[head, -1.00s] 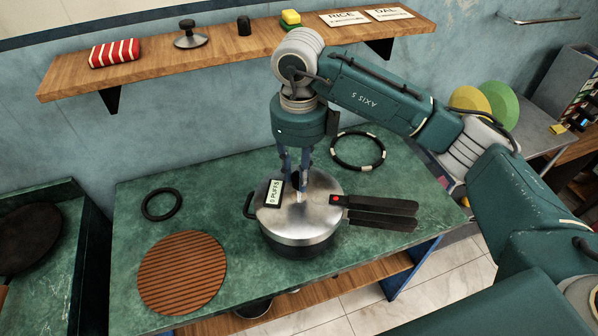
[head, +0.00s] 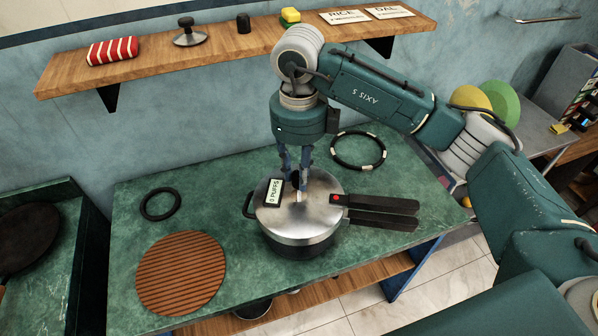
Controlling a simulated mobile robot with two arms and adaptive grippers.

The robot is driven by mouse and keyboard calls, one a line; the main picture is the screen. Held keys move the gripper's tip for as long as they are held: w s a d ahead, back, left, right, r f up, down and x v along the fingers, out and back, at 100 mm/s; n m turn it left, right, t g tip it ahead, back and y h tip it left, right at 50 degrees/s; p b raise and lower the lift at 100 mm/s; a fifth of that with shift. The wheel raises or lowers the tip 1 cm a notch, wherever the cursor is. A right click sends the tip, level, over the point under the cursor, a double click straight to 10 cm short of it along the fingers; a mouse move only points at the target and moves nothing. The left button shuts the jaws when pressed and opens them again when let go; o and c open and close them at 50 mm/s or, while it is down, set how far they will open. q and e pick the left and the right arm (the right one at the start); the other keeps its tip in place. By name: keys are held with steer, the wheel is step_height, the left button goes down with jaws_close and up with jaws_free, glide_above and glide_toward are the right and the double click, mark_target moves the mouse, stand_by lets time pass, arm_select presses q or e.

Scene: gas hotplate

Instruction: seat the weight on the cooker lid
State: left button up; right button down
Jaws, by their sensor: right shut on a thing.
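The pressure cooker (head: 300,242) stands on the green counter with its steel lid (head: 322,190) on top and its dark handles pointing right. My right gripper (head: 295,172) points straight down over the middle of the lid, shut on the small dark weight (head: 295,179). The weight is mostly hidden by the fingers. It is at or just above the lid's centre, by a small pale fitting (head: 298,196); I cannot tell whether it touches. My left gripper is not in view.
A "0 PUFFS" counter (head: 274,192) is at the lid's left edge. A black ring (head: 160,216), a slatted wooden mat (head: 150,272) and a banded ring (head: 334,153) lie on the counter (head: 225,205). The shelf (head: 150,66) behind holds small items.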

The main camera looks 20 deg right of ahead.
stand_by(0.8)
steer(key=shift+f+b, duration=2)
steer(key=c, duration=1.4)
jaws_free()
steer(key=shift+o, duration=0.2)
step_height(320, 180, up, 12)
